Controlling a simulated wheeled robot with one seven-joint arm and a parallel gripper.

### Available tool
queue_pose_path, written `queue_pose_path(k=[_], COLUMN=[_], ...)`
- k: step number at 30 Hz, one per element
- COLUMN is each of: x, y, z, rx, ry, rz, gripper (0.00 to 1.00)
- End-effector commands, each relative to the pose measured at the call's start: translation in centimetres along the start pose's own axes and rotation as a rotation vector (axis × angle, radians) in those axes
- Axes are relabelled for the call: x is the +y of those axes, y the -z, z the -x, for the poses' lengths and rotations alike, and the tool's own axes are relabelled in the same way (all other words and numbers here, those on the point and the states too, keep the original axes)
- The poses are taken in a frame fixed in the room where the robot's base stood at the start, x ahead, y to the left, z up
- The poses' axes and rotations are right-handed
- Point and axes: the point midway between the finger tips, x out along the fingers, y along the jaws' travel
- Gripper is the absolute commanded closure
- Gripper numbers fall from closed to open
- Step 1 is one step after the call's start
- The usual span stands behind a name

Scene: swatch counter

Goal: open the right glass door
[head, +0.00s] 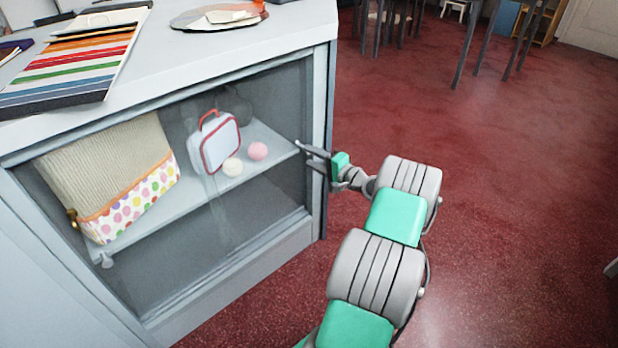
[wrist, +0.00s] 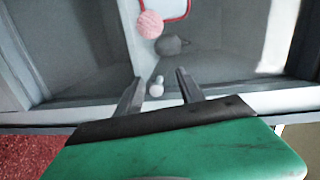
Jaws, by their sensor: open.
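The right glass door (head: 262,205) is the right part of the cabinet's glazed front, and it appears closed. My gripper (head: 304,153) is at the right end of this front, with its fingers pointing at it. In the wrist view my gripper (wrist: 159,76) is open, with two dark fingers apart. A small pale knob (wrist: 157,88) shows between the fingers. I cannot tell whether either finger touches it. In the head view the fingers hide this knob.
Behind the glass are a dotted basket (head: 130,205), a white case with red trim (head: 219,146) and balls on a shelf. Colour swatches (head: 75,58) lie on the countertop (head: 160,50). Red floor (head: 480,200) is open to the right, with table legs farther back.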

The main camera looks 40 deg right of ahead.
Motion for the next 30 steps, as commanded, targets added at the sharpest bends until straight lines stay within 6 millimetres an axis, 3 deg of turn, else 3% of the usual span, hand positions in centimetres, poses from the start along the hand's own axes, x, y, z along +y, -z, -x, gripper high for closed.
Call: queue_pose_path(k=[1,4,17,26,30], x=[2.2,2.5,1.8,1.5,1.5], y=[1.5,2.7,3.3,3.4,3.4], z=[1.2,2.1,-4.7,-5.2,-5.2], rx=[0.038,0.069,0.069,0.071,0.071], ry=[0.041,0.085,0.086,0.084,0.084], rz=[-0.038,-0.075,-0.075,-0.076,-0.076], gripper=[0.55,0.55,0.55,0.55,0.65])
